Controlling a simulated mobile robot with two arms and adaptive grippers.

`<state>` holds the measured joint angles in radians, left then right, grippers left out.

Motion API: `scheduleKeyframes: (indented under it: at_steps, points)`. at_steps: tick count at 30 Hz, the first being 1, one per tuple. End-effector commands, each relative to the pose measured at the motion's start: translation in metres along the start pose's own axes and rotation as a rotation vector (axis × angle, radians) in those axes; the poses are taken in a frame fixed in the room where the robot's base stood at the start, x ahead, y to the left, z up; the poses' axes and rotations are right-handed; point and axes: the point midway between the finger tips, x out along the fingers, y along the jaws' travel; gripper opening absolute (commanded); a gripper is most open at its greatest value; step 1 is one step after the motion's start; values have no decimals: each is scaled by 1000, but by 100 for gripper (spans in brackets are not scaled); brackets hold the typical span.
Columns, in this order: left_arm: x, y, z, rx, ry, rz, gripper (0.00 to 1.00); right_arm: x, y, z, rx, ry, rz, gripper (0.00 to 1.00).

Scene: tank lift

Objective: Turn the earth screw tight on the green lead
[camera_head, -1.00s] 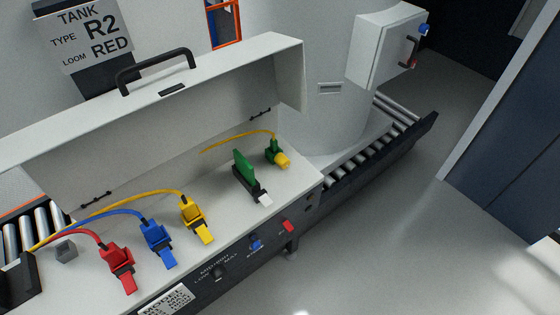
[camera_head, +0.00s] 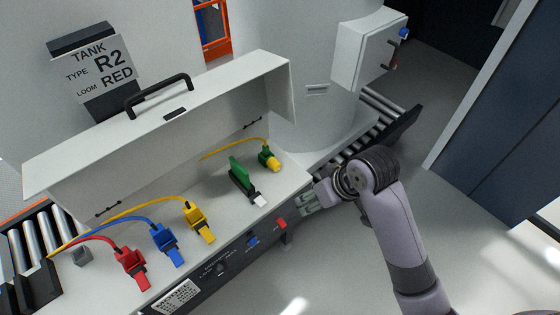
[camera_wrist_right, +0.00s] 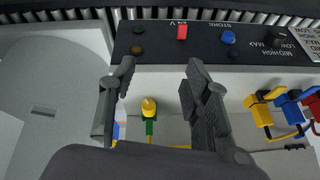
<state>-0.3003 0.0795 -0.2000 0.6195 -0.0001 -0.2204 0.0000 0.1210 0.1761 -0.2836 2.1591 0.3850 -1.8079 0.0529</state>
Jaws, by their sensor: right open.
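The green lead's plug (camera_head: 265,154) stands at the far right end of the grey box's top, with its yellow wire running back to the left. Its yellow screw knob (camera_head: 273,164) faces the front. In the right wrist view the yellow knob (camera_wrist_right: 149,106) and green plug (camera_wrist_right: 149,129) show between the fingers, beyond the tips. My right gripper (camera_head: 309,201) is open and empty, off the box's right front corner and apart from the plug. The right wrist view shows its two spread fingers (camera_wrist_right: 160,78). My left gripper is not in view.
Yellow (camera_head: 199,222), blue (camera_head: 166,244) and red (camera_head: 130,262) plugs sit further left. The raised lid (camera_head: 165,125) stands behind. A roller conveyor (camera_head: 385,122) and a tank lie beyond.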

Motion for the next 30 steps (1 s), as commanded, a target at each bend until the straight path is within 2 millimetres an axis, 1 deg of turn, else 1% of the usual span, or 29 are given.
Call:
scheduleKeyframes:
  at_steps: [1, 3, 6, 9, 10, 12, 15, 17, 19, 23, 26, 30]
  points:
    - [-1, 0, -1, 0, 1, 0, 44, -12, 1, -25, -35, 10, -4, 44]
    - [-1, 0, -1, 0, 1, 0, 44, -26, 0, -51, -80, 6, -16, 44]
    - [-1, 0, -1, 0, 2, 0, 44, -46, -1, -83, -137, -5, -25, 44]
    - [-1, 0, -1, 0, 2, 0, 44, -64, -1, -107, -179, -15, -25, 44]
    - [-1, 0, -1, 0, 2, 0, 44, -69, -1, -112, -187, -18, -24, 44]
    - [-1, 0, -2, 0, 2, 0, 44, -77, -1, -120, -204, -25, -22, 44]
    - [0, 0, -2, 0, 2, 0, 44, -83, -1, -127, -216, -30, -22, 44]
    - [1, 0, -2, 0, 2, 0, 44, -81, -1, -128, -219, -32, -23, 44]
    - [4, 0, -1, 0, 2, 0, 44, -75, -2, -128, -218, -32, -26, 44]
    - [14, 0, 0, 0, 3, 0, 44, -53, -3, -125, -217, -33, -29, 44]
    - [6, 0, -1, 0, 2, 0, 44, -37, -3, -126, -216, -37, -27, 44]
    - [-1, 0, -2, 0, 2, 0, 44, -6, -3, -125, -215, -37, -25, 44]
